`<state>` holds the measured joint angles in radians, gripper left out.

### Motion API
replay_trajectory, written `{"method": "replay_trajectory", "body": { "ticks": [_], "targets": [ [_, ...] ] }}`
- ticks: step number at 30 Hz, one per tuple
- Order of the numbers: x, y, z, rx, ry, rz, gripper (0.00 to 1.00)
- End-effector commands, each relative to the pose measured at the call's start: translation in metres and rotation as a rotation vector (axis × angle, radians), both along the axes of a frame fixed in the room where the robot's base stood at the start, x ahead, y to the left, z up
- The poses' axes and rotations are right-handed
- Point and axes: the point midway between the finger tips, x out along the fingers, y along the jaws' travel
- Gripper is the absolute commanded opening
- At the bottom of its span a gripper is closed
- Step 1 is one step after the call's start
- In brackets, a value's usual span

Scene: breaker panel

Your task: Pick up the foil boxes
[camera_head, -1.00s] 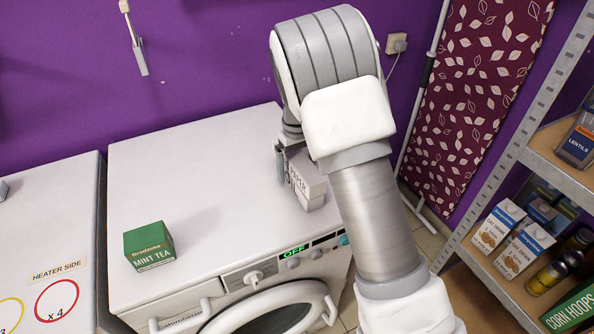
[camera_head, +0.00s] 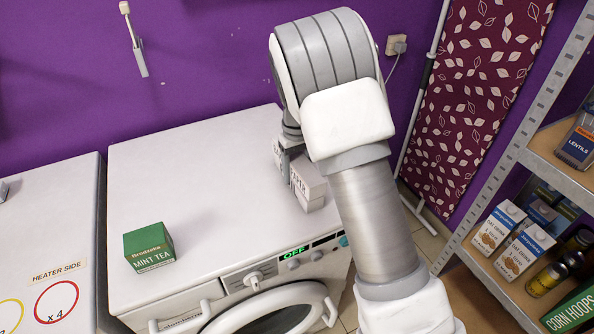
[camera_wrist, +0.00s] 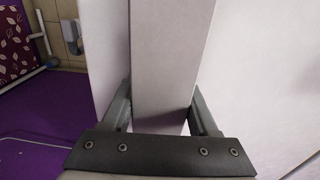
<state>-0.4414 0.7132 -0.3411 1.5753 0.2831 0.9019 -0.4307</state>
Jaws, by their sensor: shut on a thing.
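My gripper (camera_head: 287,160) is shut on this box. In the wrist view the box (camera_wrist: 165,60) runs between the two fingers of my gripper (camera_wrist: 163,108), one on each side. I cannot tell whether the box touches the machine top. I cannot read it as a foil box for sure.
A green mint tea box (camera_head: 149,246) stands on the washing machine (camera_head: 190,185) at the front left. The middle of its top is clear. A metal shelf (camera_head: 500,180) with cartons and jars stands at the right. A purple wall is behind.

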Motion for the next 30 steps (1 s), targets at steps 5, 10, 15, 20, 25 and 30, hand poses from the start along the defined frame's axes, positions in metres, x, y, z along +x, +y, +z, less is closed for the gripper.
{"method": "replay_trajectory", "body": {
  "ticks": [5, 10, 15, 20, 25, 30],
  "targets": [
    [0.001, 0.000, 0.002, 0.001, -0.002, 0.000, 0.00],
    [0.001, 0.000, 0.013, 0.001, -0.003, 0.000, 0.00],
    [0.001, 0.000, 0.039, 0.002, -0.005, 0.000, 0.00],
    [-0.013, -0.021, 0.057, 0.002, -0.004, -0.004, 0.00],
    [-0.031, -0.048, 0.076, 0.002, -0.004, -0.004, 0.00],
    [-0.047, -0.071, 0.093, 0.000, -0.003, -0.003, 0.00]
  ]
}}
